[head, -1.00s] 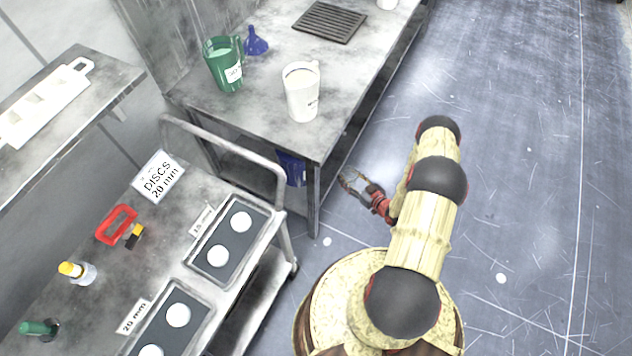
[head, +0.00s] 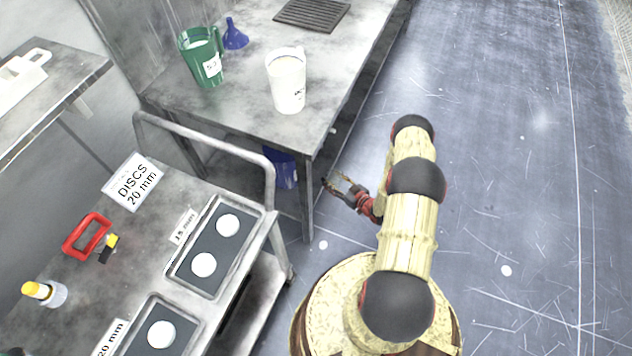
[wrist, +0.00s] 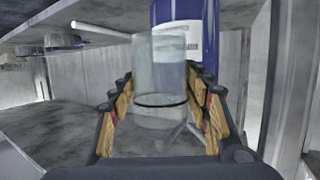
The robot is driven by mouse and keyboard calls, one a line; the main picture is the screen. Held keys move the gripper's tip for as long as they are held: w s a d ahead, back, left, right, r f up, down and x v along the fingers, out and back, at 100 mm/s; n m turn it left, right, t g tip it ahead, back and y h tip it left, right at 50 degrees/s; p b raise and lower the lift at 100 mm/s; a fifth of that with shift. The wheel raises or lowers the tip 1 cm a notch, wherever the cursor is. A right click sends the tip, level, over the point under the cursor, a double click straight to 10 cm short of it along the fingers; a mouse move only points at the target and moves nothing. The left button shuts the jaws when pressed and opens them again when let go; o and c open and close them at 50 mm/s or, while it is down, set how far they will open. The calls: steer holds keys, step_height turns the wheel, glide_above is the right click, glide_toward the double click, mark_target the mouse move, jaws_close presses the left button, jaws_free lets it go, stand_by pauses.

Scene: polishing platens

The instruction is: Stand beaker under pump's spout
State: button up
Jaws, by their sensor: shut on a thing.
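A clear glass beaker (wrist: 160,75) stands roughly upright between the fingers of my gripper (wrist: 165,98) in the wrist view, and the gripper is shut on it. In the head view my gripper (head: 338,184) is low beside the table's front corner leg. The beaker is too faint to make out there. A blue container (wrist: 187,22) with a white label is behind the beaker in the wrist view, partly hidden by it. A blue thing (head: 284,168) also shows under the table in the head view. I cannot make out the pump's spout for certain.
The steel table (head: 240,105) holds a green jug (head: 203,58), a white jug (head: 287,80), a blue funnel (head: 234,35) and a dark grate (head: 311,13). Its corner leg (head: 307,195) is close to my gripper. A railed cart (head: 150,240) stands left. Floor at right is clear.

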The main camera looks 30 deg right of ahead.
steer(key=w+f+b, duration=0.1)
steer(key=w+f, duration=0.1)
steer(key=w, duration=0.1)
steer(key=w+a+f+b, duration=0.1)
steer(key=w+f+b, duration=0.1)
steer(key=w+f, duration=0.1)
steer(key=w+a+f+b, duration=0.1)
steer(key=w+f+b, duration=0.1)
steer(key=w+f, duration=0.1)
steer(key=shift+w+a, duration=0.15)
steer(key=shift+w, duration=0.6)
steer(key=shift+w+f+b, duration=0.15)
steer(key=shift+f+b, duration=0.25)
steer(key=shift+f, duration=0.55)
steer(key=shift+w+f+b, duration=0.15)
steer(key=shift+f+b, duration=0.2)
steer(key=shift+f, duration=0.6)
steer(key=shift+f, duration=0.1)
steer(key=o, duration=1.1)
steer(key=shift+o, duration=0.2)
